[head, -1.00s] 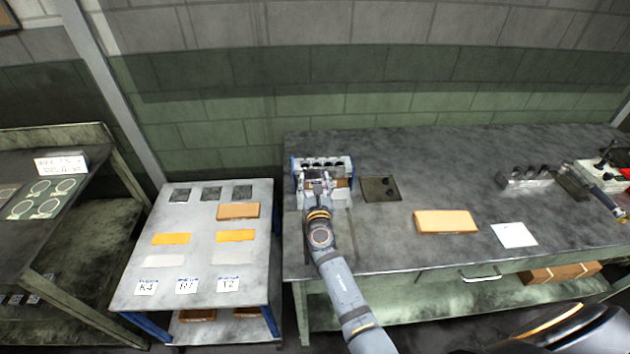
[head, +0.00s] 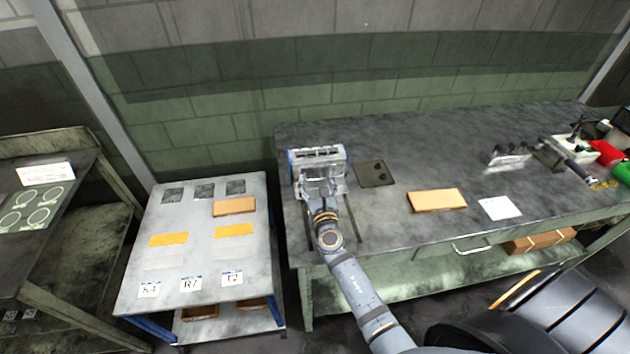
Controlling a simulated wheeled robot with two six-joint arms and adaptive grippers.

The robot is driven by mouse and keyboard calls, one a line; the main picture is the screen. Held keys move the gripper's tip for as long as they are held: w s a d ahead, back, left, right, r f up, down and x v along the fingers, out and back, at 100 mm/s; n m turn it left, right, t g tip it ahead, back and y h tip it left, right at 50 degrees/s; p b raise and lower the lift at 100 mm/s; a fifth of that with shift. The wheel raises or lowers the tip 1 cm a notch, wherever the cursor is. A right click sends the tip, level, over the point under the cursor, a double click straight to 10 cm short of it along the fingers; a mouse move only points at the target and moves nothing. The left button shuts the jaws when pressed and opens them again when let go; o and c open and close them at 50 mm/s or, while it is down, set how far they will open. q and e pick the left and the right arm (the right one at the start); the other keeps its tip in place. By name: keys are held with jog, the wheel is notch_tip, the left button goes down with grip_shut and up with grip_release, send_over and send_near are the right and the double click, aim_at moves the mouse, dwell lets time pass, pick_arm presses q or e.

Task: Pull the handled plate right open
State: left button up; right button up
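The bolt former (head: 318,154) is a grey metal block with a blue left side at the left end of the long bench. Its top shows a pale bar with dark openings. My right gripper (head: 319,186) is at its front, over pale metal parts, with the arm reaching in from below. The gripper covers most of the front, so I cannot make out the handled plate or its handle clearly, nor whether the fingers are closed on it. My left gripper is not in view.
A dark plate with holes (head: 375,173) lies right of the former. An orange block (head: 436,200) and white sheet (head: 499,208) lie further right. A pale side table (head: 200,268) with coloured blocks and labels stands left. The bench (head: 410,232) is clear between these things.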

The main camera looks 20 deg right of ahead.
jog(key=shift+s+a, duration=0.15)
jog(key=v, duration=0.7)
jog(key=shift+s, duration=0.1)
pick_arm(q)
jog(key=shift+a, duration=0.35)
